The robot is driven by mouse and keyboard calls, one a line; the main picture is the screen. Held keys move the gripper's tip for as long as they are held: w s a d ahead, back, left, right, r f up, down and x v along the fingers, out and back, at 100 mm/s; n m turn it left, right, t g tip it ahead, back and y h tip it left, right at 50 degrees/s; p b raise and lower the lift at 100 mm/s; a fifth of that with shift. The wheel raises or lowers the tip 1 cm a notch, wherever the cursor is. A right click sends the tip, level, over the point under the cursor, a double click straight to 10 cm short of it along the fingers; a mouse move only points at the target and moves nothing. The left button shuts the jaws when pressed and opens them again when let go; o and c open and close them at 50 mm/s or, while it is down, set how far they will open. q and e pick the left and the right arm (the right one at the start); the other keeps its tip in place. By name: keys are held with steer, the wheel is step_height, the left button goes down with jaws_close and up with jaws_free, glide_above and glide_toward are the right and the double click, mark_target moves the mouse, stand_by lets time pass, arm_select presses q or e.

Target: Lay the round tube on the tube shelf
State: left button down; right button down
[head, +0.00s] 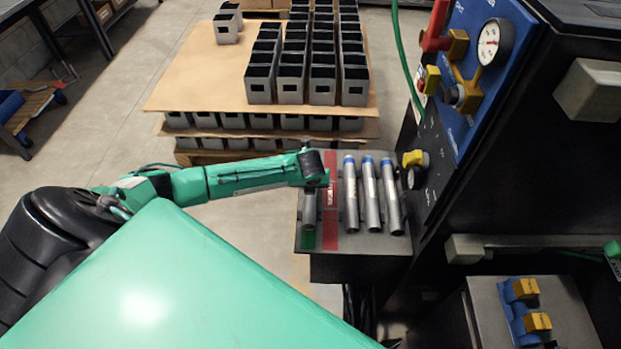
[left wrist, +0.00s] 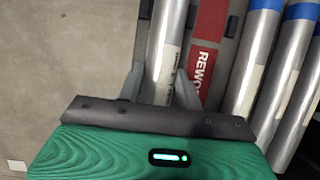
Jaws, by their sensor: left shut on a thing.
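A round silver tube (head: 309,209) is over the left, green-marked part of the tube shelf (head: 330,240), roughly parallel to the other tubes. My left gripper (head: 314,170) is above it and hides its far part. In the left wrist view the fingers (left wrist: 160,88) are on both sides of this tube (left wrist: 171,40), shut on it, and a white label shows on its side. I cannot tell whether the tube rests on the shelf or hangs just above it. My right gripper is not in view.
Three blue-ended tubes (head: 371,195) lie on the shelf's right part, past a red REWORK strip (head: 331,212). A dark machine panel with a gauge (head: 489,45) stands close on the right. Behind are stacked grey boxes (head: 291,83) on a pallet.

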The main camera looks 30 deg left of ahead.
arm_select(q)
steer(key=c, duration=0.9)
jaws_free()
steer(key=shift+r, duration=0.1)
steer(key=shift+o, duration=0.2)
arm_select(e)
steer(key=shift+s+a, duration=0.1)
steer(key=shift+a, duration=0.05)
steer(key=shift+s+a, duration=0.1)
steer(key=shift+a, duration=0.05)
arm_select(q)
steer(key=v, duration=1.3)
steer(key=shift+r, duration=0.35)
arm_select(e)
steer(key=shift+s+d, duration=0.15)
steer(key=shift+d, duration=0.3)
arm_select(q)
steer(key=shift+d, duration=0.15)
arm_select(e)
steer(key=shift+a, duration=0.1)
arm_select(q)
steer(key=shift+s, duration=0.1)
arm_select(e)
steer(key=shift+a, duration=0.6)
